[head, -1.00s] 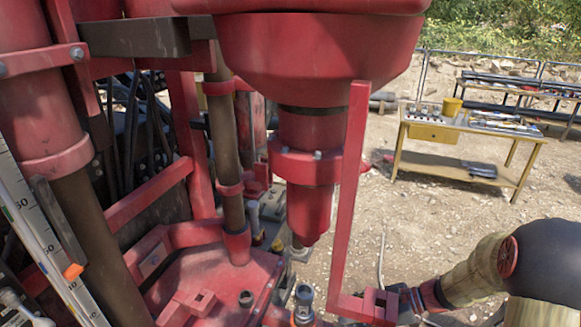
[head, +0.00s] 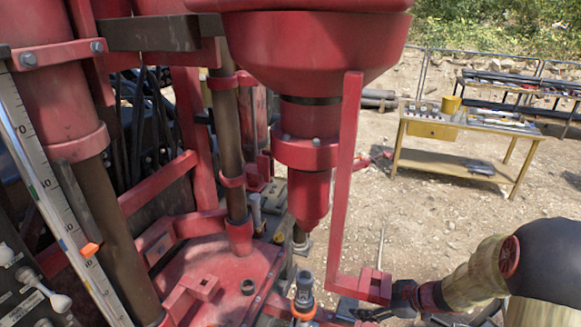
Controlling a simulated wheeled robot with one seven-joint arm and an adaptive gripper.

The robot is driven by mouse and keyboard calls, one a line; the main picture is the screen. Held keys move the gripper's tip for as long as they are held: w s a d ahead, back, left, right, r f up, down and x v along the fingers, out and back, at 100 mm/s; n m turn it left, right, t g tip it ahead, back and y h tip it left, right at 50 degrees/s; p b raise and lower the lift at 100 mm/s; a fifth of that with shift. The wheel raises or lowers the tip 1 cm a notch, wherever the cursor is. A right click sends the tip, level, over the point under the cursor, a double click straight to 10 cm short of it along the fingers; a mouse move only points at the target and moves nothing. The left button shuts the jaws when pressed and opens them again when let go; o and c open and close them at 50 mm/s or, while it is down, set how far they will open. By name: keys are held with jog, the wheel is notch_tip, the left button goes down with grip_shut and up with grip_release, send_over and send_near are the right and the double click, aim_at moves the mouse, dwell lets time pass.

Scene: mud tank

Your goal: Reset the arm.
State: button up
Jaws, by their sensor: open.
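My arm reaches in from the lower right corner of the head view. My gripper (head: 362,312) is dark and small at the bottom, just below and beside the foot of a red bracket (head: 368,284). It is open, and I see nothing held in it. Its fingertips are partly cut off or hard to make out, and I cannot tell whether they touch the bracket.
A red drilling machine (head: 305,130) fills the left and middle. A metal fitting with an orange ring (head: 304,298) stands left of my gripper. A yellow workbench (head: 455,165) with tools stands behind on the right. Open gravel (head: 440,220) lies between.

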jog(key=w+d+r+m+t+h+b, duration=0.15)
jog(key=d+m+h, duration=0.55)
jog(key=d, duration=0.7)
jog(key=s+d+r+m+g+h+b, duration=0.1)
jog(key=s+d+r+m+h, duration=0.1)
jog(key=s, duration=0.3)
jog(key=s+d+r+m+g+h+b, duration=0.1)
jog(key=s+d+r+m+h+b, duration=0.15)
jog(key=s, duration=0.25)
jog(key=s+a+r+m+y+b, duration=0.1)
jog(key=s+a+b, duration=0.3)
jog(key=s+a, duration=0.5)
jog(key=s+a+r+m+y+b, duration=0.1)
jog(key=s+a+r+y+b, duration=0.2)
jog(key=s+a+b, duration=0.2)
jog(key=s+a, duration=0.3)
jog(key=a, duration=0.4)
jog(key=shift+s+a+r, duration=0.3)
jog(key=shift+s+a, duration=0.1)
jog(key=shift+t, duration=0.25)
jog(key=shift+c, duration=0.6)
